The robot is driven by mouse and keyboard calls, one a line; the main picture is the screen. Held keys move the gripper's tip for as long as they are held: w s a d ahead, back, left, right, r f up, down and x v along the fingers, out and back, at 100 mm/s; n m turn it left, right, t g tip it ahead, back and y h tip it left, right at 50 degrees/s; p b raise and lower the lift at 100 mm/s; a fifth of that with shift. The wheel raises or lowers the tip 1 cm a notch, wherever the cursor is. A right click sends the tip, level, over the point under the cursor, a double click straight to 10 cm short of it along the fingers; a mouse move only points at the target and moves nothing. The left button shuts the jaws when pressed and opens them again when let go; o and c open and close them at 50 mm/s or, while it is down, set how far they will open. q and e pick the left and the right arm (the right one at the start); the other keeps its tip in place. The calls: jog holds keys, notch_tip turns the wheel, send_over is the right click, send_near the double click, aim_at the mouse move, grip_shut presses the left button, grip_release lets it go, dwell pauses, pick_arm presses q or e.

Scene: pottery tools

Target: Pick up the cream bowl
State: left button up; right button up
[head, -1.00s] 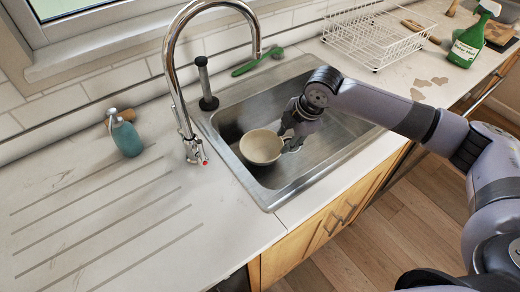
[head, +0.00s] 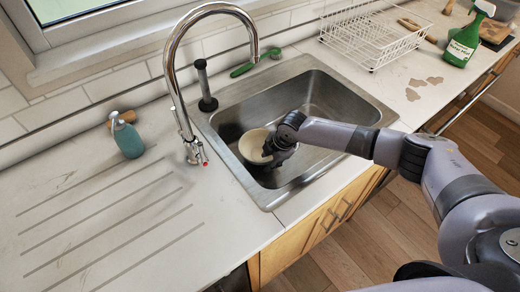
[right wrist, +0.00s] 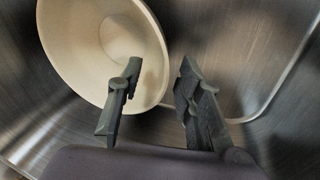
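The cream bowl (head: 252,145) sits inside the metal sink basin, toward its left side. In the right wrist view the bowl (right wrist: 85,45) fills the upper left, with its pale inside facing the camera. My right gripper (head: 271,153) is at the bowl's right rim in the head view. In the right wrist view its two fingers (right wrist: 158,70) are apart, one overlapping the bowl's inside and the other just beyond the rim. Whether either finger touches the bowl cannot be told. My left gripper is not in view.
The sink (head: 335,100) has a raised metal rim and walls around the bowl. A tall curved faucet (head: 176,80) stands at its left.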

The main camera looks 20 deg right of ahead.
jog(key=shift+w+a+f, duration=0.1)
jog(key=shift+f, duration=0.25)
grip_shut()
dwell(0.9)
